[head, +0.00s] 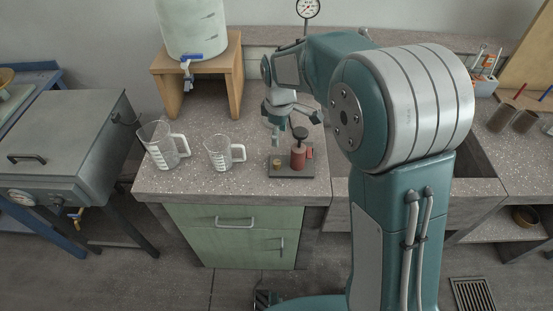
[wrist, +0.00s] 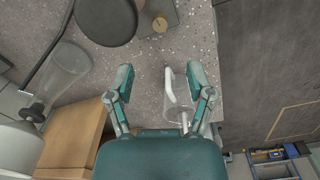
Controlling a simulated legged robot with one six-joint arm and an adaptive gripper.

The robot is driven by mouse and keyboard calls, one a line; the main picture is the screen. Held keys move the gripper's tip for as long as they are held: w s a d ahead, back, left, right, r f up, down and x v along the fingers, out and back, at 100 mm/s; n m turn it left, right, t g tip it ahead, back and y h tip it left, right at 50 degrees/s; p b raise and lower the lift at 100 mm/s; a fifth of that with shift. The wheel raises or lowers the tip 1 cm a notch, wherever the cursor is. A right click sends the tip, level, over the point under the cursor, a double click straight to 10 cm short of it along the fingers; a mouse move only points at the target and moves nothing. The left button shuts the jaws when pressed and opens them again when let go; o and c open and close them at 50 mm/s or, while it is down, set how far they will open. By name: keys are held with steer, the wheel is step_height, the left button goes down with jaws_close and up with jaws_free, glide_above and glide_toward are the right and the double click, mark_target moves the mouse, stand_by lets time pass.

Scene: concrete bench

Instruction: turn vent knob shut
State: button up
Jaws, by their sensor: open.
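A dark base plate (head: 291,171) on the bench carries a red cylinder (head: 298,157) topped by a round black knob (head: 300,133), with a small brass knob (head: 277,163) to its left. No label shows which one is the vent knob. In the wrist view the black knob (wrist: 104,20) and the brass knob (wrist: 160,23) lie beyond the fingertips, at the top. My gripper (head: 296,122) is open above the plate, near the black knob. It also shows open in the wrist view (wrist: 161,76), with nothing held and apart from both knobs.
Two clear measuring jugs (head: 165,148) (head: 222,155) stand left of the plate. A wooden stand (head: 232,78) bears a large bottle (head: 193,30) with a blue tap. A grey lidded box (head: 70,140) with a gauge stands at far left. A sink (head: 470,160) lies right, partly behind my arm.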

mark_target(276, 162)
steer(key=shift+n, duration=0.3)
steer(key=f, duration=1.2)
steer(key=shift+w+a+f, duration=0.1)
steer(key=shift+w+a, duration=0.15)
steer(key=shift+a, duration=0.1)
jaws_close()
